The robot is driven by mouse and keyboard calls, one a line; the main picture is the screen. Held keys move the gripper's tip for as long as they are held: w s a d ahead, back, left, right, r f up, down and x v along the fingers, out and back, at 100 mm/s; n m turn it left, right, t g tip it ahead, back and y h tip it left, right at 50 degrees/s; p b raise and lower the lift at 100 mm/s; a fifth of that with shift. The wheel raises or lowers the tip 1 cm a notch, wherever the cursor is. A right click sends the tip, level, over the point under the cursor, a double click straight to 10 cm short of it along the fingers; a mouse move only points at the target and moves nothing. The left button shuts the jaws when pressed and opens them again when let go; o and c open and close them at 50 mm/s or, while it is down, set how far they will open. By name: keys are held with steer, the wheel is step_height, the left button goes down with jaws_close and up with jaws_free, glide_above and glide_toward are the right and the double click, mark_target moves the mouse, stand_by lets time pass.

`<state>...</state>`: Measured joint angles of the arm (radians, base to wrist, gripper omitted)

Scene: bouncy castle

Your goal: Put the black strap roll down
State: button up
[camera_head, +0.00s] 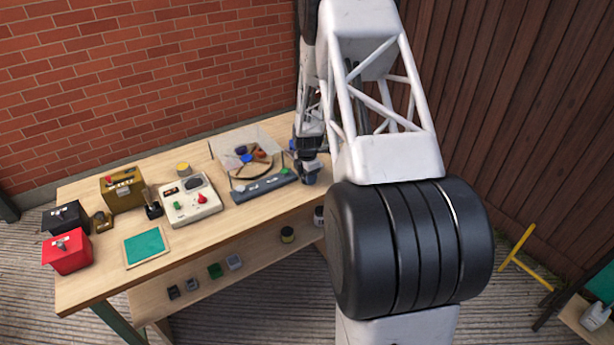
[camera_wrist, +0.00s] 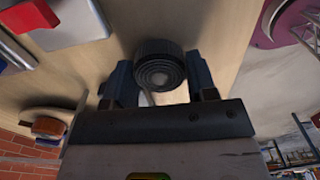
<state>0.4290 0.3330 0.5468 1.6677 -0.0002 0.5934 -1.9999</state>
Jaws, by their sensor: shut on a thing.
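The black strap roll (camera_wrist: 158,68) shows in the wrist view as a dark, ribbed round roll with a coiled end face. It sits between the two dark fingers of my gripper (camera_wrist: 160,78), which is shut on it. In the head view my gripper (camera_head: 306,164) is at the right end of the wooden workbench (camera_head: 110,268), just right of a grey-blue bar. A dark piece at its tip there looks like the roll, but it is small. I cannot tell whether the roll touches the bench top.
A clear tray (camera_head: 222,153) with small items and the grey-blue bar (camera_head: 264,187) lie close left of my gripper. Further left are a beige console (camera_head: 190,205), a teal mat (camera_head: 145,246), a red box (camera_head: 67,252) and a black box (camera_head: 65,218). Bare wood shows along the front edge.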

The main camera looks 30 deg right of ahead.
steer(key=shift+f, duration=0.15)
steer(key=o, duration=0.9)
steer(key=shift+r, duration=6.15)
